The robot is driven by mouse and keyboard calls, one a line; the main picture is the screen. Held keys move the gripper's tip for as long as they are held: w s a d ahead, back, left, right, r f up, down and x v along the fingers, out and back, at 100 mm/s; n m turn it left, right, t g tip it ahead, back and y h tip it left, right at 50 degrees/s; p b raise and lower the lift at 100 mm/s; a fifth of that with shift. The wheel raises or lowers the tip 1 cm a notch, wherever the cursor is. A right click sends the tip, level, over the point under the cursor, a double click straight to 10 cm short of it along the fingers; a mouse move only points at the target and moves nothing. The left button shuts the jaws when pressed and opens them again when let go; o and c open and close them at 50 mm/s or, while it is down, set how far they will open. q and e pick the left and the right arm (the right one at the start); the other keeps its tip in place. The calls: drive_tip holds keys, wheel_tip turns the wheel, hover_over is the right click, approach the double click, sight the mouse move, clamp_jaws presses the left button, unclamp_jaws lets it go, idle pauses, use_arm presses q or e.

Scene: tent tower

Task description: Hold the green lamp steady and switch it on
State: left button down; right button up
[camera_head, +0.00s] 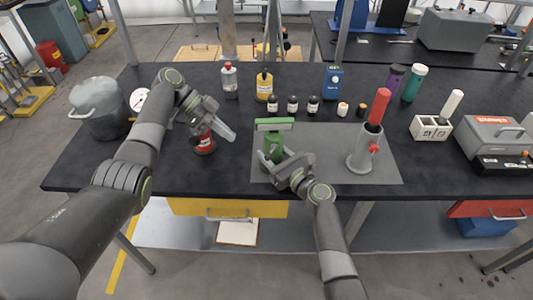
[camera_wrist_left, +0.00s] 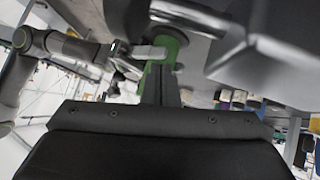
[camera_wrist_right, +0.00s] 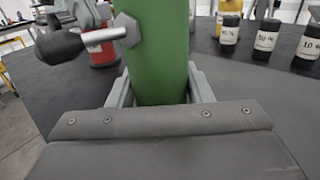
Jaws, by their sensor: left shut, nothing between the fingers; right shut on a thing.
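The green lamp (camera_head: 271,143) stands upright on the grey mat (camera_head: 330,140), its head (camera_head: 274,124) on top. In the right wrist view its green body (camera_wrist_right: 158,50) fills the middle, with a grey hexagonal switch piece (camera_wrist_right: 127,30) on its side. My right gripper (camera_head: 275,162) is shut on the lamp's body, low down from the front. My left gripper (camera_head: 230,136) is shut and empty, to the left of the lamp and apart from it, above the red can (camera_head: 204,144). The left wrist view also shows the green lamp (camera_wrist_left: 165,55) near my left fingers.
A grey holder (camera_head: 363,155) with a red rod stands right of the lamp. Several small dark jars (camera_head: 292,105) stand behind it.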

sight(269, 156)
use_arm(q)
drive_tip(key=s+d, duration=0.4)
drive_tip(key=d, duration=0.3)
drive_tip(key=shift+s+d, duration=0.2)
drive_tip(key=shift+s, duration=0.2)
drive_tip(key=shift+s+d, duration=0.1)
idle(1.9)
drive_tip(key=shift+s+d+r, duration=0.1)
drive_tip(key=shift+s+d, duration=0.05)
drive_tip(key=shift+d, duration=0.1)
drive_tip(key=shift+s+d, duration=0.7)
drive_tip(key=shift+d, duration=0.25)
drive_tip(key=shift+s+d, duration=0.7)
drive_tip(key=shift+d, duration=0.2)
idle(2.0)
idle(0.5)
